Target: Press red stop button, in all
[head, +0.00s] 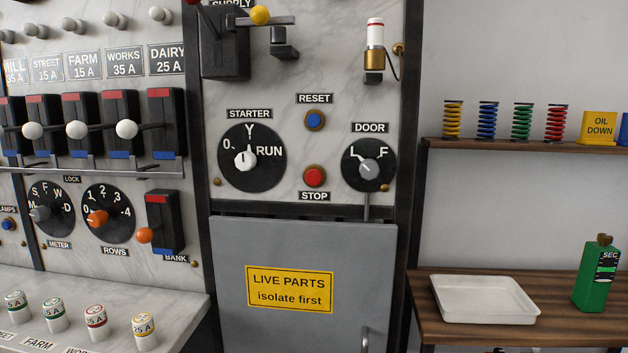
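The red stop button (314,177) sits in a brass ring on the marble panel, just above the STOP label (314,196). It shows whole and unobstructed in the head view. The blue reset button (315,120) is straight above it, under the RESET label. The starter dial (246,160) is to its left, its white knob pointing up towards Y. The door dial (369,166) is to its right, its grey knob pointing to the upper left, towards L. Neither of my grippers is in view.
A grey cabinet door (350,250) with a yellow LIVE PARTS sign (289,289) is below the panel. A white tray (483,299) and green bottle (597,275) stand on the right bench. Several fuses (96,315) stand on the left ledge. Several lever switches (127,128) project at left.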

